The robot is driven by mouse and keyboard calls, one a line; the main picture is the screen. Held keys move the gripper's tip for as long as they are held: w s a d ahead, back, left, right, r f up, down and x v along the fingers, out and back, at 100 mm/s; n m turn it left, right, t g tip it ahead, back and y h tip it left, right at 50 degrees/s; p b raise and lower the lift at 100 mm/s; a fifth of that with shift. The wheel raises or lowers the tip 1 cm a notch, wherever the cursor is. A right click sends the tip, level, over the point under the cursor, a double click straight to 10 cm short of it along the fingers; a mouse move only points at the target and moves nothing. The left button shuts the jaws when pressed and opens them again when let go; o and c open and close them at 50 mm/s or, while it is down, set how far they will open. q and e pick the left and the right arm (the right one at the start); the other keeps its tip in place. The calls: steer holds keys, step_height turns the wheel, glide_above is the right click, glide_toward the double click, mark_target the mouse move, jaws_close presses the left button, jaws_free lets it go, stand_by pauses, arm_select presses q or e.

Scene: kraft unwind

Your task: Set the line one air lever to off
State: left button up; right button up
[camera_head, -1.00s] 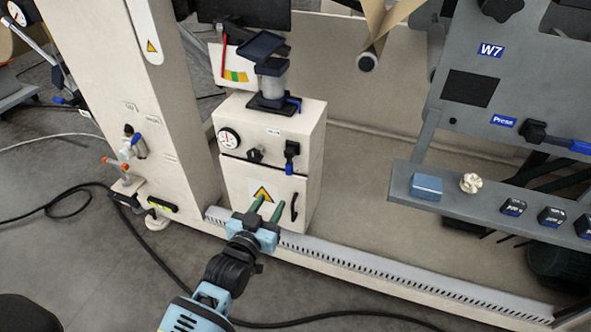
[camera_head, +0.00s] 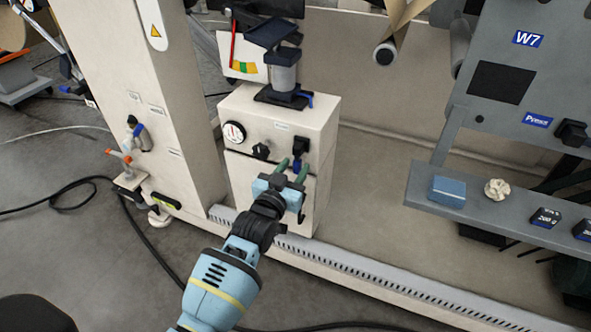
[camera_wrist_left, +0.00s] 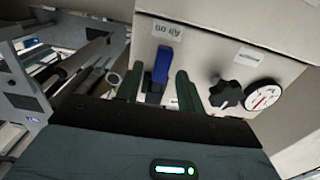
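A blue-handled lever (camera_head: 297,166) on a black mount sits on the front of a cream cabinet (camera_head: 320,118). In the left wrist view the blue lever (camera_wrist_left: 162,63) appears upside down beside a label reading "Air on" (camera_wrist_left: 168,28). My left gripper (camera_head: 291,167) is in front of the cabinet. Its two green fingers (camera_wrist_left: 159,90) are apart, one on each side of the lever, with a visible gap to the right finger. Whether the other finger touches the lever I cannot tell. My right gripper is not in view.
A black knob (camera_head: 261,151) and a round gauge (camera_head: 234,132) are left of the lever. Valves with red and blue handles (camera_head: 133,142) are on the column at left. A shelf (camera_head: 425,190) with a blue box (camera_head: 447,191) stands at right.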

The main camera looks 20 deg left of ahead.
arm_select(q)
steer(key=shift+w, duration=0.55)
jaws_close()
